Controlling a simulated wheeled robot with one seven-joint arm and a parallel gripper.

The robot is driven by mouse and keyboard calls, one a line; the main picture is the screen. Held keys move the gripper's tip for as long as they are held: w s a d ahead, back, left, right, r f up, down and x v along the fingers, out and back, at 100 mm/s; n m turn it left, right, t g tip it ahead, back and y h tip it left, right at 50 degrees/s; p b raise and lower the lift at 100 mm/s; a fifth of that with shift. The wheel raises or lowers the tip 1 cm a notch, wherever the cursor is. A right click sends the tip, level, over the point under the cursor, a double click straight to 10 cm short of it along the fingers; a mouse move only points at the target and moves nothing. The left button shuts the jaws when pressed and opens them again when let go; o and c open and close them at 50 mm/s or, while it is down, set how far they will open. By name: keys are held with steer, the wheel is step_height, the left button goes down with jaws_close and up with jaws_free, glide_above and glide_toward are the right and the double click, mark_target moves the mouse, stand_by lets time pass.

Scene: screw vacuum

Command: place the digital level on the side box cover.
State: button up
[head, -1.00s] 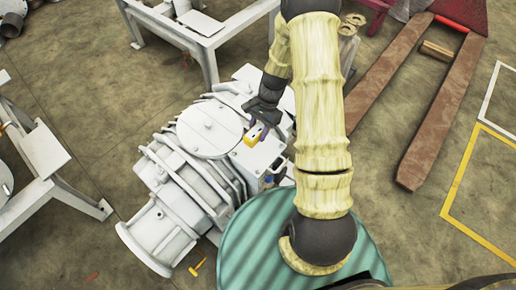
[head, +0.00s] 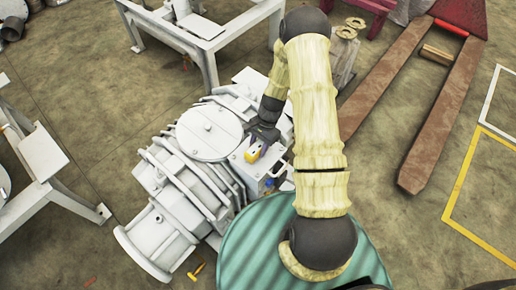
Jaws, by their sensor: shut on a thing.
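The digital level (head: 252,154) is a small yellow block with a dark part, in the head view. My gripper (head: 258,144) is shut on it and holds it over the side box cover (head: 267,165), the flat light panel at the right of the white screw vacuum pump (head: 190,175). I cannot tell whether the level touches the cover or hangs just above it. My fingers hide part of the level.
A round flat lid (head: 208,132) lies left of the level. A teal ribbed surface (head: 265,240) is below the pump. A white metal frame (head: 200,35) stands behind. A red pallet jack (head: 410,110) is at the right, with open floor around it.

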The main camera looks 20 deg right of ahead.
steer(key=shift+f, duration=0.65)
steer(key=o, duration=1.1)
steer(key=shift+f, duration=0.1)
steer(key=p+v, duration=0.1)
steer(key=v, duration=1.1)
steer(key=shift+s, duration=0.1)
steer(key=s+a+r+n+t+h, duration=0.1)
steer(key=s+r+n, duration=0.2)
steer(key=r, duration=0.3)
steer(key=s+a+r+n+t+h, duration=0.1)
steer(key=s+r+n+t, duration=0.1)
steer(key=s+r+n, duration=0.2)
steer(key=s+a+r+n+t+h, duration=0.1)
steer(key=s+r+n, duration=0.3)
steer(key=r, duration=0.6)
steer(key=shift+s+a+t+h, duration=0.2)
steer(key=shift+s+t, duration=0.1)
steer(key=shift+s, duration=0.4)
steer(key=shift+s+a+t+h, duration=0.2)
steer(key=shift+s+a+t, duration=0.1)
steer(key=shift+s, duration=0.4)
